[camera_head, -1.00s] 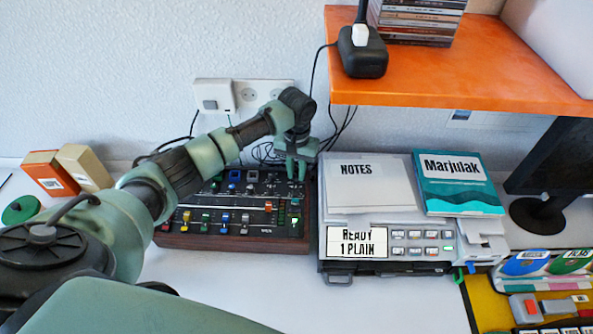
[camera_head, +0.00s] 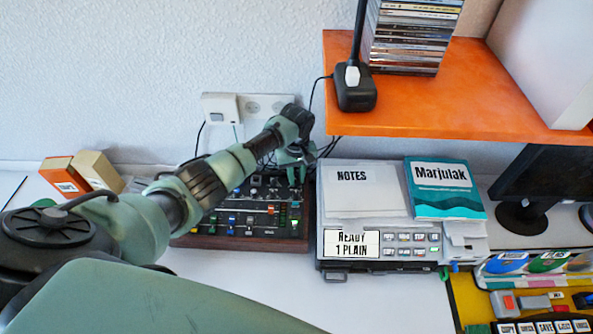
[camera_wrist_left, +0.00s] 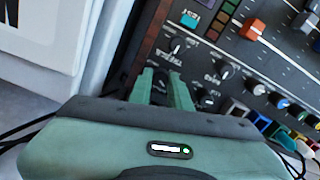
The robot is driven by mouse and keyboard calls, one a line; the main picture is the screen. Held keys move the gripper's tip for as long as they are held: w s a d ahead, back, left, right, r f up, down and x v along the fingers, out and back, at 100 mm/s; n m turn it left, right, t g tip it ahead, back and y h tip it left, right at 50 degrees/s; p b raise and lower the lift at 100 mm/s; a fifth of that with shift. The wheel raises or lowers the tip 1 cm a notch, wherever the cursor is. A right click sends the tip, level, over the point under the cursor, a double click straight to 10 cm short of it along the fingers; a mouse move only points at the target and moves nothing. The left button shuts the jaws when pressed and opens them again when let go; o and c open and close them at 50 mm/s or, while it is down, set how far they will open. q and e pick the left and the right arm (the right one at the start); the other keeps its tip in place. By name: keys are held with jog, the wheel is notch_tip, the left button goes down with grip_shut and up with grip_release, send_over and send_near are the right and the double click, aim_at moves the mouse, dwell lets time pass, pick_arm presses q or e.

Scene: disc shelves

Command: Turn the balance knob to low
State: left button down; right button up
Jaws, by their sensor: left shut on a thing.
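The mixer (camera_head: 235,243), a dark panel in a brown wooden case with coloured faders and buttons, lies left of the printer. My left gripper (camera_head: 296,174) is at its back right corner, pointing down. In the left wrist view, the two green fingers of my left gripper (camera_wrist_left: 161,82) are shut on a dark knob (camera_wrist_left: 160,92) at the panel's edge, mostly hidden between them. Other black knobs (camera_wrist_left: 174,46) stand close by. The printed labels are upside down and too small to read, so I cannot tell which is balance. My right gripper is not in view.
A printer (camera_head: 338,265) with notes and a teal book (camera_head: 443,190) stands right of the mixer. An orange shelf (camera_head: 450,100) with a black lamp base (camera_head: 356,90) overhangs the back right. Cables hang behind the mixer. White table (camera_head: 380,300) is clear in front.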

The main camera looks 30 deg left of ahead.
aim_at(296, 179)
pick_arm(q)
jog(key=shift+n+p, duration=0.35)
jog(key=shift+n, duration=0.25)
jog(key=shift+w+a, duration=0.1)
jog(key=c, duration=1.6)
grip_release()
jog(key=shift+r, duration=0.1)
notch_tip(296, 179, up, 8)
jog(key=shift+f, duration=0.15)
